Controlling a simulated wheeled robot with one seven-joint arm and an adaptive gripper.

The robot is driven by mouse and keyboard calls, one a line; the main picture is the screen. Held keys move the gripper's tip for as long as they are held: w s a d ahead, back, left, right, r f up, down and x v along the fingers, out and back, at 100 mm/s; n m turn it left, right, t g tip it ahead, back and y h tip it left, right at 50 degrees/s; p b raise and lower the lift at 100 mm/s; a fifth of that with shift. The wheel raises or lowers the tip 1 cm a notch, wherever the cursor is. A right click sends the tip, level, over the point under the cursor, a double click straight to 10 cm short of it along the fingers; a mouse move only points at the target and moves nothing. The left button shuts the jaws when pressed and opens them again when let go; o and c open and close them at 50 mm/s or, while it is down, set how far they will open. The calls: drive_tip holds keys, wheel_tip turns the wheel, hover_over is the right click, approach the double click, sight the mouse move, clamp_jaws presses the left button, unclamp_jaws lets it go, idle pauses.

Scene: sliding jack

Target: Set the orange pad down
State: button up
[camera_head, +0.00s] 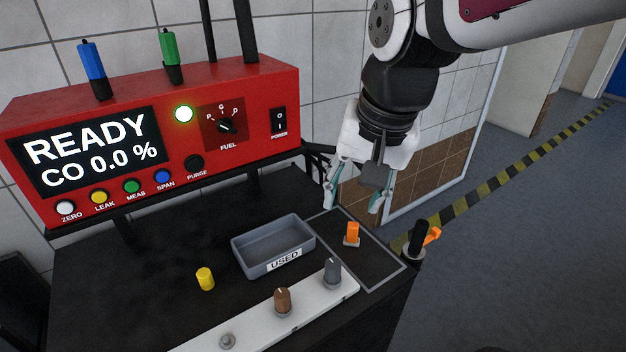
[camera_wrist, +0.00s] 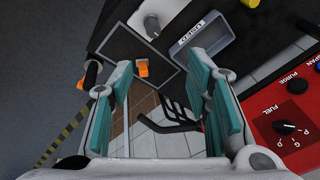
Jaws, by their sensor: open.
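The orange pad (camera_head: 353,232) stands on a small light base inside a grey-outlined rectangle (camera_head: 388,281) at the right end of the black bench top. It also shows in the wrist view (camera_wrist: 142,68), between and beyond my fingers. My gripper (camera_head: 356,201) is open and empty, above the bench's back right edge and apart from the pad. Its teal finger pads (camera_wrist: 172,100) are spread wide in the wrist view.
A grey tray labelled USED (camera_head: 273,246) sits left of the pad. A white strip (camera_head: 305,304) with brown and grey knobs lies in front. A yellow cylinder (camera_head: 205,279) stands left. A black-handled item with an orange part (camera_head: 418,237) is at the right edge. The red analyser (camera_head: 150,130) stands behind.

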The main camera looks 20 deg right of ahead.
drive_tip(key=s+a+n+t, duration=0.1)
drive_tip(key=s+a+n, duration=0.1)
drive_tip(key=s+n, duration=0.5)
drive_tip(key=shift+s+r, duration=0.15)
drive_tip(key=shift+s, duration=0.8)
